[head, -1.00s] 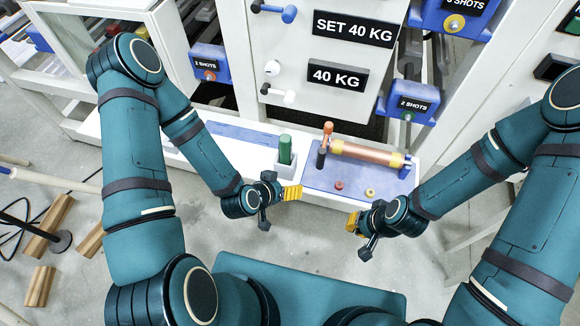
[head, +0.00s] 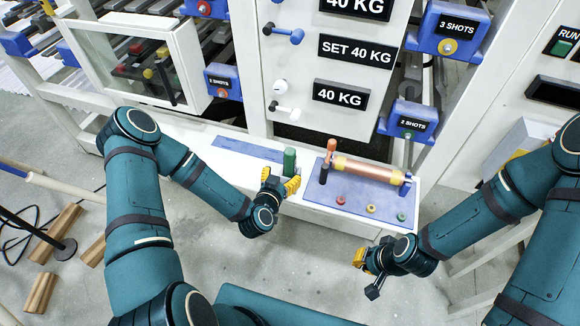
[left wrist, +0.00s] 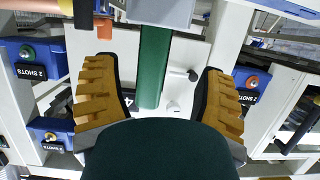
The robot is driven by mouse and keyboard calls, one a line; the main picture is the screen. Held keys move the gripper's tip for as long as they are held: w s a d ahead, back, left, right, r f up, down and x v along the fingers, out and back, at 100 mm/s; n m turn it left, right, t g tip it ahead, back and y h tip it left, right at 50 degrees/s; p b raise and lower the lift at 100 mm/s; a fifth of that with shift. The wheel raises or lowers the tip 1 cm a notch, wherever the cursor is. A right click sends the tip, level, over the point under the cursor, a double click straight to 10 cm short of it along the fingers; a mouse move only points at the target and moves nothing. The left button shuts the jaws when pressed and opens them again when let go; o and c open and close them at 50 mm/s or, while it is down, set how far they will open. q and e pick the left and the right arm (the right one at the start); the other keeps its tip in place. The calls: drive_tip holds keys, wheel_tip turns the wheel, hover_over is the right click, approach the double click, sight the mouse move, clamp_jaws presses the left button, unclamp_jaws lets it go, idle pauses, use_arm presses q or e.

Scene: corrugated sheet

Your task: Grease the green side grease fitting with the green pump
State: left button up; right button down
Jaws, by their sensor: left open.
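In the left wrist view the green cylinder (left wrist: 154,65) lies between the two spread yellow fingers (left wrist: 157,95), and no contact shows. The green fitting (head: 408,134) is under the lower right "2 SHOTS" box (head: 411,118); it also shows at the left of the left wrist view (left wrist: 27,52).
A copper-coloured pump (head: 367,170) with an orange handle lies on the mat. Red (head: 340,200), yellow (head: 370,208) and green (head: 401,216) caps lie in front of it. Other boxes carry red (head: 222,92) and yellow (head: 448,46) fittings. Wooden blocks (head: 57,233) lie on the floor at left.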

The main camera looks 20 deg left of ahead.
sight(288, 169)
use_arm(q)
drive_tip(key=shift+d+b+x, duration=0.15)
drive_tip(key=shift+b+x, duration=0.05)
drive_tip(key=shift+x, duration=1.25)
drive_tip(key=shift+d+b+x, duration=0.2)
drive_tip(key=shift+x, duration=1.25)
drive_tip(key=shift+r, duration=0.1)
clamp_jaws()
